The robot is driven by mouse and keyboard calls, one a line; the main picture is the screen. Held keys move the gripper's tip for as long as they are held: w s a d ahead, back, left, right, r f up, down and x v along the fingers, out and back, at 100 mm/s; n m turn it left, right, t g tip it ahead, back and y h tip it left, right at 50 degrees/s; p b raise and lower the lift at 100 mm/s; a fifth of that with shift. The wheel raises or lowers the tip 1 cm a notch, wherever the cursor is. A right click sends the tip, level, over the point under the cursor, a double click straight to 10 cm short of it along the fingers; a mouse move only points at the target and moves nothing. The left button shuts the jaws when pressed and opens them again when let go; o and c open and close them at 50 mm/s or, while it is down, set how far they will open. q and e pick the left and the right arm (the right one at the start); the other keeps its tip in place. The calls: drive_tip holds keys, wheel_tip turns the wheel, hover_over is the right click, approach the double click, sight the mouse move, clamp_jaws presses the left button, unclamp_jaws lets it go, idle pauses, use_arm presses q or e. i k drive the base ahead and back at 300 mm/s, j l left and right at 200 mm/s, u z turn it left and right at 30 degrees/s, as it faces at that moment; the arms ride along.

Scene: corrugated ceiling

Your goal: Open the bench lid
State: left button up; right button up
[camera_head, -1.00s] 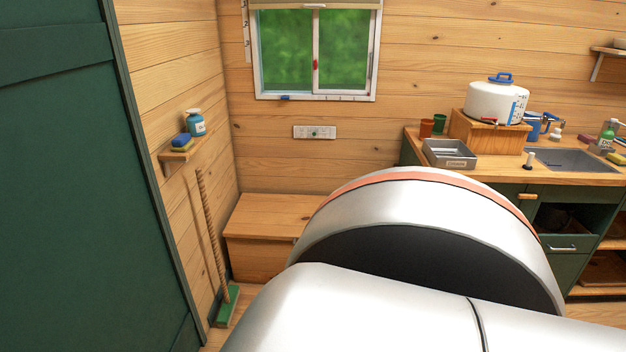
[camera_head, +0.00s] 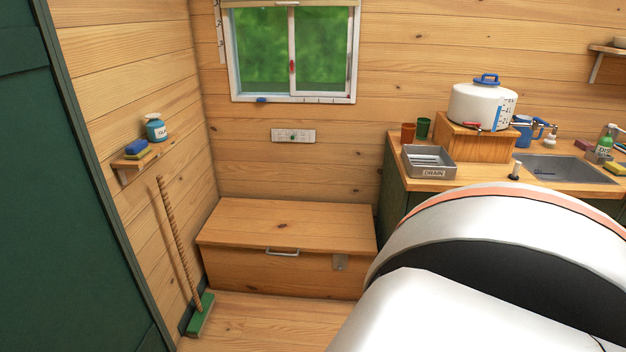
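The wooden bench (camera_head: 270,274) stands in the corner under the window. Its lid (camera_head: 285,224) lies flat and closed on top. A metal handle (camera_head: 283,253) sits at the middle of the lid's front edge. A large white arm link of mine fills the lower right and overlaps the view near the bench's right end. Neither of my grippers shows in the head view.
A green broom (camera_head: 201,313) leans on the left wall beside the bench. A counter with a sink (camera_head: 560,168) and a drain tray (camera_head: 428,161) stands at right. The floor (camera_head: 265,318) before the bench is clear.

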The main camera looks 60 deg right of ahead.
sight(327, 228)
drive_tip(key=z, duration=1.45)
drive_tip(key=i+j+z, duration=0.15)
drive_tip(key=i, duration=0.4)
drive_tip(key=i+j+z, duration=0.15)
drive_tip(key=i, duration=0.4)
drive_tip(key=i+j+z, duration=0.15)
drive_tip(key=i+j, duration=0.3)
drive_tip(key=i+j+z, duration=0.1)
drive_tip(key=i+j, duration=0.25)
drive_tip(key=i, duration=0.25)
